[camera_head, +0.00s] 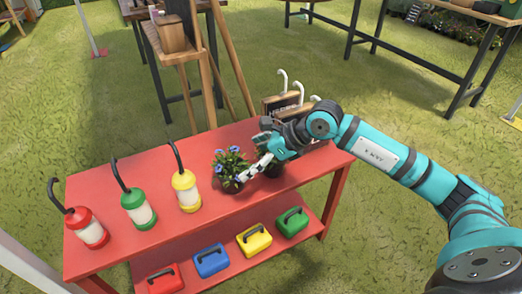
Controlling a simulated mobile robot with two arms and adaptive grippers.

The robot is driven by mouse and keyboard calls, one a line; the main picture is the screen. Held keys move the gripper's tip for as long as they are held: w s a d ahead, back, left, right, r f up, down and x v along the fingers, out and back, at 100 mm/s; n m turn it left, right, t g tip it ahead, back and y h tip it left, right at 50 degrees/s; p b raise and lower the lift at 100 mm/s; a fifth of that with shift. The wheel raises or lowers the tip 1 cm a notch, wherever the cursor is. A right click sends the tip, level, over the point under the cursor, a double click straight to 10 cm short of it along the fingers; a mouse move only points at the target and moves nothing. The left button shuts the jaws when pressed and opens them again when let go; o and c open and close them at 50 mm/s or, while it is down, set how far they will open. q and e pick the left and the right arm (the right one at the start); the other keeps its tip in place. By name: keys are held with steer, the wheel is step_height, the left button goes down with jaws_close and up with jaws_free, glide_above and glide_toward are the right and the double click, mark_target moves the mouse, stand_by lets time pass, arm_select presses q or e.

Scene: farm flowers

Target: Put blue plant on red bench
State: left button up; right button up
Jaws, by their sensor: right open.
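My left gripper is not in view.
Another potted plant (272,169) is partly hidden behind my gripper. Wooden boxes (282,102) stand behind it. Several coloured cases sit on the lower shelf. The bench's front strip is clear.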

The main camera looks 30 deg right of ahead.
steer(key=s+a+r+m+t+y, duration=0.2)
steer(key=a+r+m+t+y, duration=0.25)
steer(key=a+r+m, duration=0.2)
steer(key=s+a+r+m+t+y, duration=0.3)
steer(key=a+r+m+t+y, duration=0.15)
steer(key=r+m, duration=0.2)
steer(key=d+f+m+t+h, duration=0.1)
steer(key=d+f+m+h, duration=0.4)
steer(key=m+h, duration=0.45)
steer(key=d+f+m+t+h, duration=0.2)
steer(key=d+f+m+h, duration=0.3)
steer(key=m, duration=0.7)
steer(key=s+d+f+m+g+h, duration=0.25)
steer(key=s+f+m+g, duration=0.2)
steer(key=f, duration=0.25)
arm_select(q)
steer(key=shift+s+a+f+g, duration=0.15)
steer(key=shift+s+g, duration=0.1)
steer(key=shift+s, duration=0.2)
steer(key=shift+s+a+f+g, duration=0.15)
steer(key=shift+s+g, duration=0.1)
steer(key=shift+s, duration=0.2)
arm_select(e)
steer(key=s+a+f+m+g+y, duration=0.2)
steer(key=s+a+f+m+g, duration=0.2)
steer(key=s+f+g, duration=0.4)
steer(key=s+f, duration=0.3)
steer(key=s, duration=0.3)
steer(key=shift+s+f, duration=0.25)
steer(key=shift+f, duration=0.05)
